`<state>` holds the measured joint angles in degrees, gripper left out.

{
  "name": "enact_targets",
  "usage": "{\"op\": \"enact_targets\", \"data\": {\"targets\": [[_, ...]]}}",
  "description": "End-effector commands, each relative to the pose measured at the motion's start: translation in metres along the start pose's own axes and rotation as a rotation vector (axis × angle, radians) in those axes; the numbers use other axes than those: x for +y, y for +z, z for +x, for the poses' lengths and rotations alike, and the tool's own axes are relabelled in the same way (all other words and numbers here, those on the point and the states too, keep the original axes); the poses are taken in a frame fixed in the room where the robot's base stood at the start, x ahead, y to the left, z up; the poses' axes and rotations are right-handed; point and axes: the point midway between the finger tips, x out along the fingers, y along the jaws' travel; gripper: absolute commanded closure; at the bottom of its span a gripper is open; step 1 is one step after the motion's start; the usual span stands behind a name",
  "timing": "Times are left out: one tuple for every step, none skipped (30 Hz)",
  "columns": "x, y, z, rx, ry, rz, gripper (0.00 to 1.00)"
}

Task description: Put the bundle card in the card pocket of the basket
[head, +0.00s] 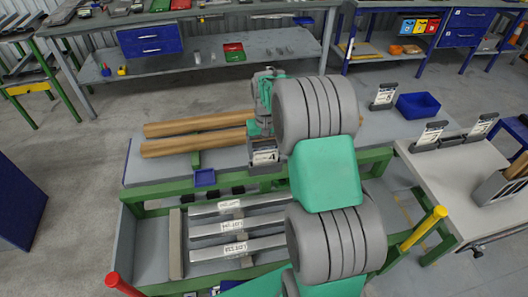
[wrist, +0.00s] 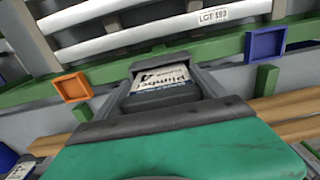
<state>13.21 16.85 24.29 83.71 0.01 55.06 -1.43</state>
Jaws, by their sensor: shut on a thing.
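My gripper (head: 265,148) is shut on the bundle card (head: 265,157), a white card with dark print in a dark holder. The card also shows between my fingers in the wrist view (wrist: 160,78). The basket is a green-framed cradle (head: 150,197) holding several pale bars with lot labels. I cannot tell which is the card pocket.
Two brown round bars (head: 195,136) lie on the grey table behind. Card stands (head: 385,95) and a blue bin (head: 418,105) stand at the right. A red post (head: 122,285) and a yellow post (head: 424,229) rise at the front. My arm hides the middle.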

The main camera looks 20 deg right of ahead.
Motion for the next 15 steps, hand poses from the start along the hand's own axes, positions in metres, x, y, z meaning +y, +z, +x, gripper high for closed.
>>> {"op": "enact_targets", "data": {"targets": [[-0.0001, 0.0002, 0.0004, -0.001, 0.000, 0.000, 0.65], [-0.0003, 0.0002, 0.0016, -0.001, 0.000, -0.001, 0.65], [-0.0006, 0.0003, 0.0033, -0.001, 0.000, -0.001, 0.65], [-0.0009, 0.0003, 0.0043, -0.001, 0.000, -0.002, 0.65], [-0.0011, 0.0002, 0.0034, -0.001, 0.000, -0.002, 0.17], [-0.0015, 0.0003, 0.0030, -0.001, 0.000, -0.003, 0.14], [-0.0016, 0.0003, 0.0030, -0.001, 0.000, -0.003, 0.11], [-0.0018, 0.0003, 0.0030, -0.001, 0.000, -0.004, 0.09], [-0.0020, 0.0003, 0.0030, -0.001, 0.000, -0.004, 0.06], [-0.0021, 0.0003, 0.0030, -0.001, 0.000, -0.004, 0.03], [-0.0022, 0.0003, 0.0030, -0.001, 0.000, -0.004, 0.01], [-0.0023, 0.0003, 0.0030, -0.001, 0.000, -0.005, 0.00], [-0.0024, 0.0003, 0.0030, -0.001, 0.000, -0.005, 0.00], [-0.0025, 0.0003, 0.0030, -0.001, 0.000, -0.005, 0.00], [-0.0026, 0.0003, 0.0030, -0.001, 0.000, -0.005, 0.00]]}}
